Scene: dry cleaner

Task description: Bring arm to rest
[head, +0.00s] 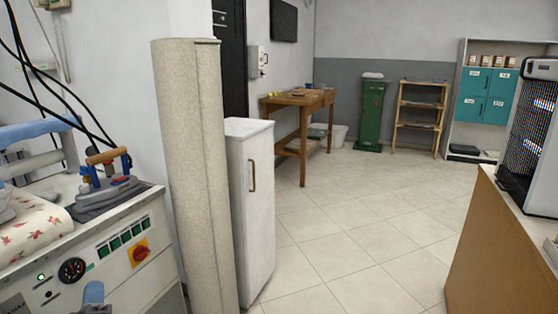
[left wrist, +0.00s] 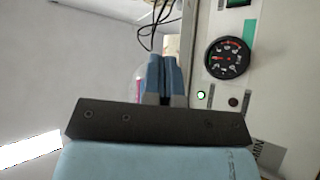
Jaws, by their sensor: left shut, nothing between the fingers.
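My left gripper (head: 93,293) shows only in part at the bottom left of the head view, in front of the ironing station's control panel. In the left wrist view the two blue-grey fingers of my left gripper (left wrist: 166,78) lie together, shut and empty. The panel's round black gauge (left wrist: 228,58) is to the right of the fingers, apart from them. My right gripper is in neither view.
The ironing station (head: 125,250) with an iron (head: 105,178) fills the left side. A rolled beige carpet (head: 195,170) and a white cabinet (head: 250,210) stand beside it. A brown counter (head: 505,250) is at the right. Tiled floor (head: 345,240) between is clear.

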